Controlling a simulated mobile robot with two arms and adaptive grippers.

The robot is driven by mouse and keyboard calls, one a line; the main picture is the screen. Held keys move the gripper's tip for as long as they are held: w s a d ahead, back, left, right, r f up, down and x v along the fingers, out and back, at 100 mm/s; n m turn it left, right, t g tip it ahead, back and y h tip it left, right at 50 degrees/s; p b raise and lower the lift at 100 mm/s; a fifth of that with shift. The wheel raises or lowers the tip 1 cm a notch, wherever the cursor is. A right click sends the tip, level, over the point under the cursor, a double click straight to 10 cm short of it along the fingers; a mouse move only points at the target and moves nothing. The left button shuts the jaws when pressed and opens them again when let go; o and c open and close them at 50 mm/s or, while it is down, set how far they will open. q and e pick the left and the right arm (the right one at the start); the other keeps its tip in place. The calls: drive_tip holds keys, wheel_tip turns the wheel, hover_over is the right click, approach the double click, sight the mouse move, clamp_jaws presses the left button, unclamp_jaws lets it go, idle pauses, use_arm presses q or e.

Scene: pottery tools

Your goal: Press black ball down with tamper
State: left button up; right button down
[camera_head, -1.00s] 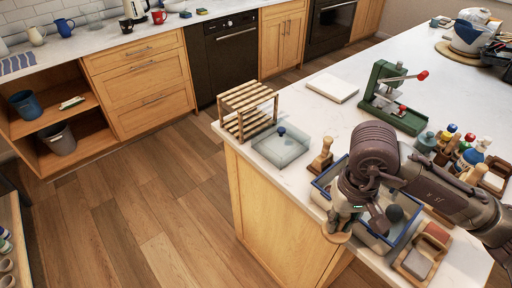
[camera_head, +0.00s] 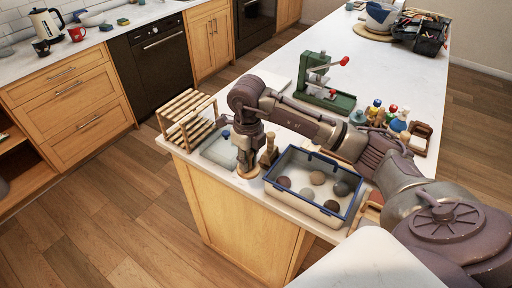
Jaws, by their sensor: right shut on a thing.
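The black ball (camera_head: 342,189) appears to be the darkest of several balls in the blue-rimmed bin (camera_head: 325,217). It lies near the bin's right side. My right gripper (camera_head: 247,160) points down left of the bin, over the counter's front edge. It is shut on what looks like the tamper (camera_head: 247,173), whose round wooden base shows below the fingers. Most of the tamper is hidden by the gripper. The held tamper is apart from the black ball. My left gripper is not in view.
A wooden stamp-like tool (camera_head: 268,152) stands just right of the gripper. A clear tray (camera_head: 218,151) and a slatted wooden rack (camera_head: 187,118) are to the left. A green press (camera_head: 322,90) and several bottles (camera_head: 385,115) stand behind my arm.

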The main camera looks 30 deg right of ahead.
drive_tip(key=shift+w+d+f+m+b, duration=0.4)
drive_tip(key=shift+d+f+m+b, duration=0.25)
drive_tip(key=shift+f+m, duration=0.85)
drive_tip(key=shift+w+d+f+m+b, duration=0.45)
drive_tip(key=shift+d+f+m, duration=0.45)
drive_tip(key=shift+m, duration=1.05)
drive_tip(key=shift+w+d+f+m+b, duration=0.3)
drive_tip(key=shift+d+f+m+b, duration=0.35)
drive_tip(key=shift+f+m, duration=0.85)
drive_tip(key=shift+m, duration=0.25)
drive_tip(key=c, duration=0.9)
unclamp_jaws()
drive_tip(key=shift+c, duration=0.2)
